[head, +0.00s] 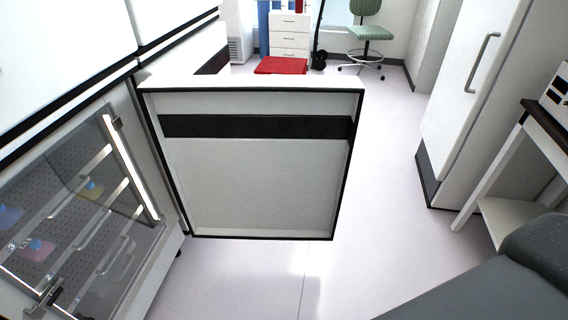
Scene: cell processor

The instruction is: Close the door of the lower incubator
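The white door (253,185) with black edging and a dark horizontal strip stands wide open in the head view. It juts out to the right from the incubator front, hinged at its left edge. The lower incubator (150,140) is on the left. Its inner glass door (85,215) with bright metal frame and latches looks shut, with shelves and coloured flasks (38,248) visible behind it. The upper unit's white front (60,50) is above it. Neither of my grippers shows in this view.
A grey padded surface (490,292) fills the lower right corner. A white cabinet (470,90) with a handle and a dark-topped side table (548,125) stand at right. A green chair (368,34), drawers (289,36) and a red box (281,65) are at the back. The floor between is clear.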

